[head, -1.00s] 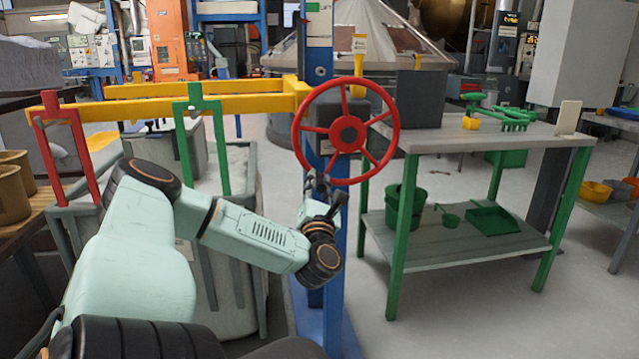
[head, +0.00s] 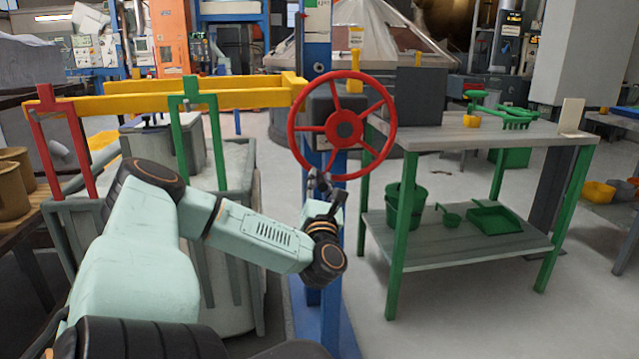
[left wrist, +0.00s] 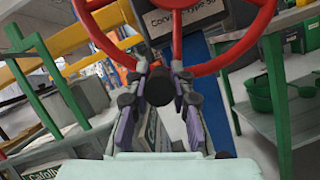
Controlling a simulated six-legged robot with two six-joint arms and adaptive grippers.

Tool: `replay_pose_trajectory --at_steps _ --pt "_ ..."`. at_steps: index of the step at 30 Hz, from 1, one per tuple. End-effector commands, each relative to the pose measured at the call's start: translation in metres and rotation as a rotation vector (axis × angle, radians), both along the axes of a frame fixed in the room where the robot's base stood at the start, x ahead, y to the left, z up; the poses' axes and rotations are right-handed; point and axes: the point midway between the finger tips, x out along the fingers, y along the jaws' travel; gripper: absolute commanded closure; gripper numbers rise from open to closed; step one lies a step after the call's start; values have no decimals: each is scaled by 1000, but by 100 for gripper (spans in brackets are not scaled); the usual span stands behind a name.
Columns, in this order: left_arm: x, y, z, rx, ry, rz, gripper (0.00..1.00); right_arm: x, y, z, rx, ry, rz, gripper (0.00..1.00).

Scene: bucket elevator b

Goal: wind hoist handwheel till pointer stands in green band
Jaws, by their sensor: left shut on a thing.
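The red handwheel (head: 302,152) with a dark hub stands upright on the blue hoist column (head: 319,60). My left gripper (head: 320,186) is at the bottom of the wheel, a little left of below the hub. In the left wrist view its fingers (left wrist: 160,95) are closed around a black knob (left wrist: 160,87) at the lower rim of the wheel (left wrist: 212,62). A white and green plate (head: 316,5) is cut off at the column's top. I cannot make out the pointer or the green band. My right gripper is out of view.
A yellow beam (head: 150,101) with red and green hangers runs left from the column over a grey bin (head: 235,215). A workbench (head: 480,136) with green tools stands right, with a green bucket (head: 404,207) on its lower shelf. Floor in front of it is clear.

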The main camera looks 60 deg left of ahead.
Motion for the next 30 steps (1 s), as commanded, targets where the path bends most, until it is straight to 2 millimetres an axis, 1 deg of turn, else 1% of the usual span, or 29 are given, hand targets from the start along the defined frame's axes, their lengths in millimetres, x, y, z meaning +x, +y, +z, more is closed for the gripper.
replay_pose_trajectory --at_steps 1,2,3,10,20,23,27,30 --pt "4 -4 2 5 2 -18 100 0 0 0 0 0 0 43" --pt "4 -4 2 6 1 -19 100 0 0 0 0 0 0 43" --pt "4 -4 2 6 1 -19 76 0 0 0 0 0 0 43" --pt "2 -2 1 2 0 -10 56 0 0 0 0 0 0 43" --pt "1 -2 0 0 0 -6 55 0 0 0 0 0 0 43" --pt "-4 -9 -4 -4 2 -6 55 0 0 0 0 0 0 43" --pt "-16 -27 -13 -9 -1 -6 55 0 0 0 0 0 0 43" --pt "-21 -35 -17 -8 0 -6 55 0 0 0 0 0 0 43"
